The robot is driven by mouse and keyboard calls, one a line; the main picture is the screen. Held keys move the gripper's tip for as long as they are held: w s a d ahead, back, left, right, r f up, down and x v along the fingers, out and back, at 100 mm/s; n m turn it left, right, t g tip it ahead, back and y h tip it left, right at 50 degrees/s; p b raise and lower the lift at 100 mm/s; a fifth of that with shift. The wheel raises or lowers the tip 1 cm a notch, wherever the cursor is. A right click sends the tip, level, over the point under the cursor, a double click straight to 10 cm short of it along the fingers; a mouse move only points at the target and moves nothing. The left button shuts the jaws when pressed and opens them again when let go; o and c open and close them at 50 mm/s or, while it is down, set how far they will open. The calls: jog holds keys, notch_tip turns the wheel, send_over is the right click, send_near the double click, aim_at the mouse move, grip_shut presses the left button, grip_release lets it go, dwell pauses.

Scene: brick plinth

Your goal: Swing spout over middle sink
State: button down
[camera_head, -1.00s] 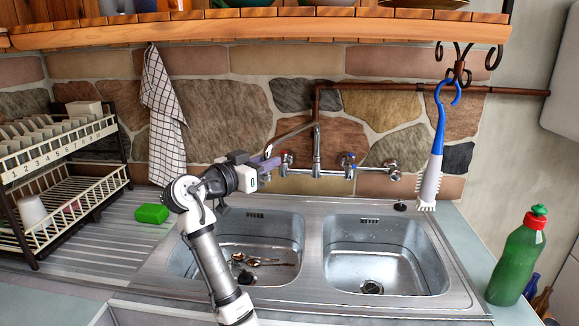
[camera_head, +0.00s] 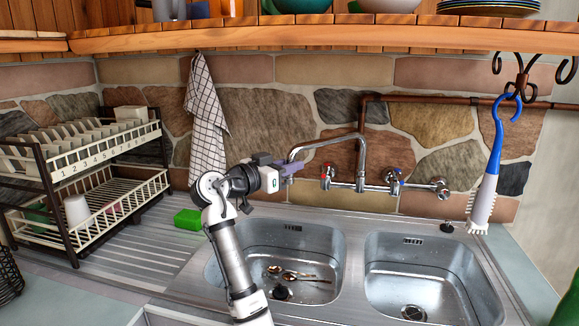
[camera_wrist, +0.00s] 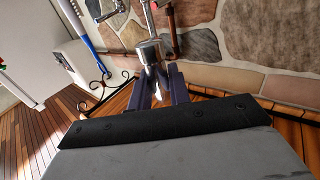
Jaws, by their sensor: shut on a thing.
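The chrome spout (camera_head: 325,142) reaches left from the wall-mounted tap, its tip above the back edge of the left sink basin (camera_head: 240,238). My gripper (camera_head: 290,168) is shut on the spout's down-turned end. In the wrist view, my gripper's dark purple fingers (camera_wrist: 158,88) close around the silver spout end (camera_wrist: 149,50). Two basins are seen, and the right sink basin (camera_head: 372,277) lies to the right of the tap. I cannot tell which one counts as the middle sink.
Red and blue tap handles stand beside the spout's base. A brush (camera_head: 487,175) hangs at right. A green sponge (camera_head: 187,220) lies on the drainboard by the dish rack (camera_head: 75,236). A checked towel (camera_head: 207,120) hangs on the wall. A shelf runs overhead.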

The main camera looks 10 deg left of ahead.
jog(key=c, duration=1.4)
grip_release()
jog(key=shift+o, duration=0.2)
jog(key=b+v, duration=0.4)
jog(key=v, duration=0.9)
jog(key=shift+s+a, duration=0.25)
jog(key=shift+a, duration=0.05)
